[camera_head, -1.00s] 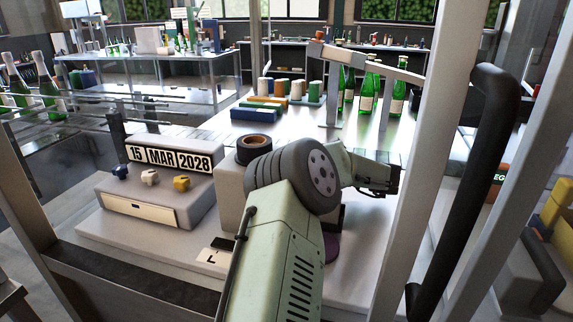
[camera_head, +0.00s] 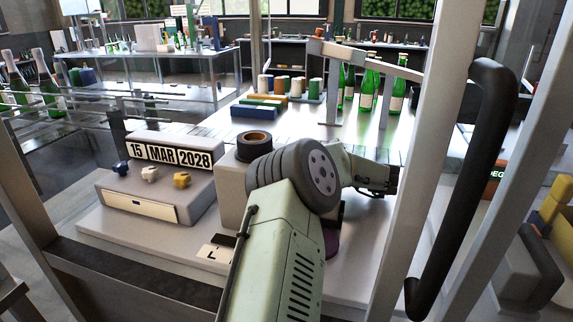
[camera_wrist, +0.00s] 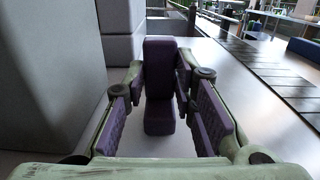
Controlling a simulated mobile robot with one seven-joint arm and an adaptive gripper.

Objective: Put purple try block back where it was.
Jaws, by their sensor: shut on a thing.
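The purple try block (camera_wrist: 160,98) stands upright in the middle of the wrist view, a tall dark purple piece with a wider foot towards me. My gripper (camera_wrist: 160,73) has its green fingers with purple pads on either side of the block and is shut on it. The block's underside is hard to make out, so I cannot tell whether it touches the pale surface below. In the head view my own arm hides the gripper's fingers. A small purple patch (camera_head: 332,243) shows beside the arm there, mostly hidden, and I cannot tell what it belongs to.
A grey box (camera_wrist: 50,70) stands close on the left in the wrist view. The date stamp unit (camera_head: 150,195) and a black tape roll (camera_head: 255,146) are left of my arm. Coloured blocks (camera_head: 254,111) and green bottles (camera_head: 368,85) stand behind. A frame post (camera_head: 420,150) is at right.

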